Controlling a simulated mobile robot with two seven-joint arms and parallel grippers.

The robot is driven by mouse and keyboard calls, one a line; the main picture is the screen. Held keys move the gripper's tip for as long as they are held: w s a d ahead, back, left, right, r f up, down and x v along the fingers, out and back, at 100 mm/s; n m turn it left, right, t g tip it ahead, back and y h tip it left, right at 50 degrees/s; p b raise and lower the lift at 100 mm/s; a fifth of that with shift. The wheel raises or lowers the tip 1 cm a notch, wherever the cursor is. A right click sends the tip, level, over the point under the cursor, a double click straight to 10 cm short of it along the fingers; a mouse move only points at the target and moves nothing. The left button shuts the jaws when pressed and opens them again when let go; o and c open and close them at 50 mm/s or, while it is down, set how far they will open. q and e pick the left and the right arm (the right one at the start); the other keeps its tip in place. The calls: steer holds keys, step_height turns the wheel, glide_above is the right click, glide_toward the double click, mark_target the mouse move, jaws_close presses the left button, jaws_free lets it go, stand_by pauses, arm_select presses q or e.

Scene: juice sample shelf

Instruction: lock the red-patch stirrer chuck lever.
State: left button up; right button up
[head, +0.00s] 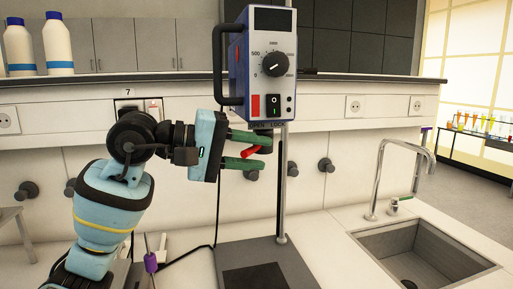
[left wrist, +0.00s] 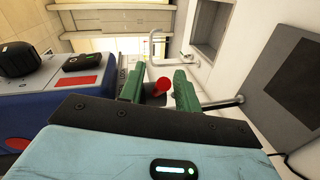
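The stirrer (head: 262,65) is a blue-sided box with a dial, a black switch and a red patch (head: 255,105) on its front, held on a metal post. Under it is a dark strip with small lettering. The red chuck lever (head: 250,152) sticks out below the stirrer and slopes. My left gripper (head: 259,151) is below the stirrer with its green fingers around the lever. In the left wrist view the lever's round red end (left wrist: 161,84) lies between the two fingers (left wrist: 159,88), with gaps visible at its sides. The chuck is mostly hidden. My right gripper is out of view.
The stirrer's base plate (head: 232,262) stands on the counter, with a sink (head: 430,255) and tap (head: 378,180) to the right. A shelf edge (head: 330,82) runs behind. A purple-collared rod (head: 151,262) stands at lower left. White bottles (head: 58,45) are at upper left.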

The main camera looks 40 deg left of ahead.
arm_select(q)
steer(key=shift+w+d+f, duration=0.15)
steer(key=shift+w+d, duration=0.2)
steer(key=shift+w, duration=0.15)
jaws_close()
